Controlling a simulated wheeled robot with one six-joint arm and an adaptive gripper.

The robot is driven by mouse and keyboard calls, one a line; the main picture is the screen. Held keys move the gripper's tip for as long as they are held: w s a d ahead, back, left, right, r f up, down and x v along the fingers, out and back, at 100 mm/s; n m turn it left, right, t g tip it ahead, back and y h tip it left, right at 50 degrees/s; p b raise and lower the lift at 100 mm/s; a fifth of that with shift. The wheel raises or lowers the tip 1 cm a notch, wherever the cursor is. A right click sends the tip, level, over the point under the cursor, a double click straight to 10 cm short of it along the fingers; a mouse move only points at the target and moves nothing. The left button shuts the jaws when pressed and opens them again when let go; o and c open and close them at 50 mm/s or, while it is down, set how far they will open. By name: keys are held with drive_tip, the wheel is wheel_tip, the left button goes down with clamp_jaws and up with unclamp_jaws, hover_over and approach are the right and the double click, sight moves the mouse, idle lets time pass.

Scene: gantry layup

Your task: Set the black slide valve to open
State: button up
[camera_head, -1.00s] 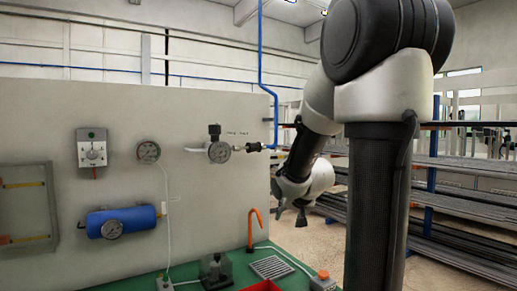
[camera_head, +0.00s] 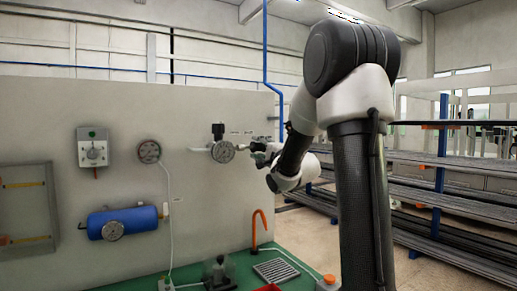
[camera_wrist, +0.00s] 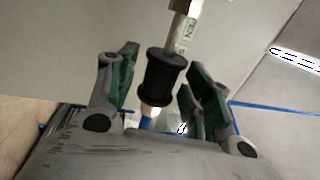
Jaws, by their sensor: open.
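The black slide valve (camera_wrist: 166,76) shows in the wrist view as a ribbed black sleeve on a metal pipe. It stands between the two green-padded fingers of my gripper (camera_wrist: 160,82). The fingers are open, with a gap visible on each side of the sleeve. A pale label (camera_wrist: 184,32) with partly readable letters, "PEN", sits on the pipe beyond the sleeve. In the head view my gripper (camera_head: 262,153) is at the pipe line right of the round gauge, and it largely hides the valve there.
A round gauge with a black-topped regulator (camera_head: 221,150) is on the panel just left of my gripper. A blue vertical pipe (camera_head: 265,70) runs close by. A blue tank (camera_head: 125,220) and an orange hook (camera_head: 259,225) are lower down. Racks (camera_head: 440,190) stand at the right.

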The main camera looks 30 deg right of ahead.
drive_tip(key=shift+w+r, duration=0.15)
drive_tip(key=shift+w, duration=0.5)
